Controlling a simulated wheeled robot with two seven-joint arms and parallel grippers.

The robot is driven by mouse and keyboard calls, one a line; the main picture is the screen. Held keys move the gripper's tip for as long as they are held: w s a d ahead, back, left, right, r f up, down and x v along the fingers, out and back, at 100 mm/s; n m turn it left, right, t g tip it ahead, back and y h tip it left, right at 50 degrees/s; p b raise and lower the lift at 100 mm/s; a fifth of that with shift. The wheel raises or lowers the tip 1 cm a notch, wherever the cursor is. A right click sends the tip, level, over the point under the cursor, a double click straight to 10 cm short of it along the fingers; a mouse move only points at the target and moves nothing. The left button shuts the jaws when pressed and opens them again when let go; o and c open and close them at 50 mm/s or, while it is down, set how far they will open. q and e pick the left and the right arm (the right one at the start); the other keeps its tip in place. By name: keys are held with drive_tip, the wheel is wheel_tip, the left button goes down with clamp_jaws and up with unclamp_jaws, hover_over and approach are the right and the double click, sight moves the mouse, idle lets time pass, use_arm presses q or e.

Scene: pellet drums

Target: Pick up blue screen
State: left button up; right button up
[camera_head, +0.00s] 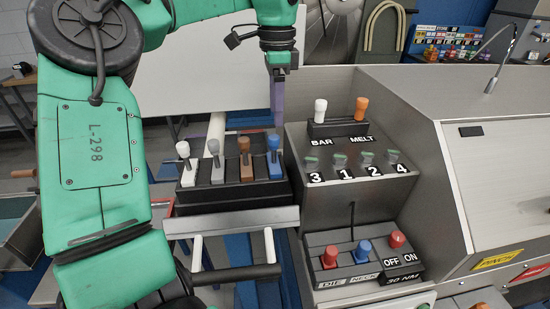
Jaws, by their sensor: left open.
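A black rack (232,197) holds a row of upright pieces with knobbed handles: white, grey, brown and blue. The blue piece (273,158), which I take to be the blue screen, stands at the rack's right end with its blue knob on top. My left gripper (279,76) points down from the green arm, above the blue piece and apart from it. It holds nothing that I can see; its jaws are small and dark here. A purple strip shows just below it. My right gripper is not in view.
A metal machine housing (375,90) stands close on the right. It has a white and an orange lever, several small knobs, and a lower box (362,262) with red and blue knobs. A pale board (205,75) stands behind.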

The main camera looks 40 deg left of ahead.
sight(274, 148)
use_arm(q)
drive_tip(key=f, duration=0.2)
drive_tip(key=s+f+p, duration=0.1)
drive_tip(key=shift+d+f, duration=0.3)
drive_tip(key=shift+d, duration=0.05)
drive_tip(key=f+p, duration=0.1)
drive_tip(key=f, duration=0.1)
drive_tip(key=f+p, duration=0.1)
drive_tip(key=f, duration=0.1)
drive_tip(key=a+f+p, duration=0.1)
drive_tip(key=f, duration=0.2)
drive_tip(key=shift+w, duration=0.15)
drive_tip(key=shift+f, duration=0.15)
clamp_jaws()
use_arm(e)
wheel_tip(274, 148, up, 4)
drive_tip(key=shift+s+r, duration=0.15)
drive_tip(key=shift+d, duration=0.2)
